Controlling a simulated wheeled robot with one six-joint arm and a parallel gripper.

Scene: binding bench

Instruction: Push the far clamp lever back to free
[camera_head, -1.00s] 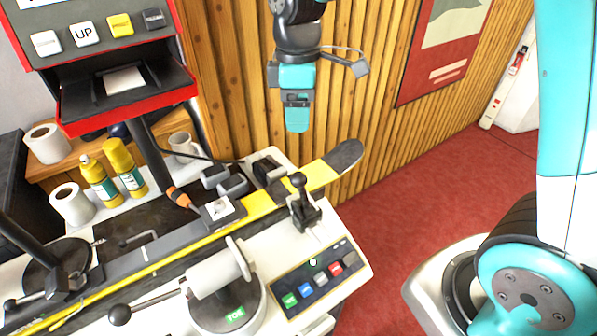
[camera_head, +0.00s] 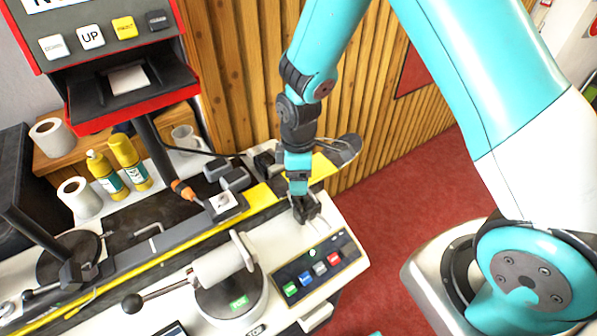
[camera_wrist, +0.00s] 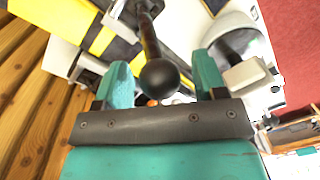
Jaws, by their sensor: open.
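The far clamp lever is a black rod with a ball knob (camera_wrist: 160,78). In the wrist view the knob lies between the two teal fingers of my open gripper (camera_wrist: 163,70), with a gap on either side, and its rod runs up and away. In the head view my gripper (camera_head: 298,190) points down over the lever and hides its knob. The lever's dark base (camera_head: 308,212) shows just below, on the white bench end. A ski (camera_head: 335,160) with yellow and grey parts lies along the bench behind it. I cannot tell whether a finger touches the lever.
A panel of coloured buttons (camera_head: 318,265) lies just in front of the lever. A white-rollered toe unit (camera_head: 222,268) with a black ball handle (camera_head: 132,303) stands to the left. The ribbed wood wall (camera_head: 235,75) is close behind. Red floor (camera_head: 400,180) is free at right.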

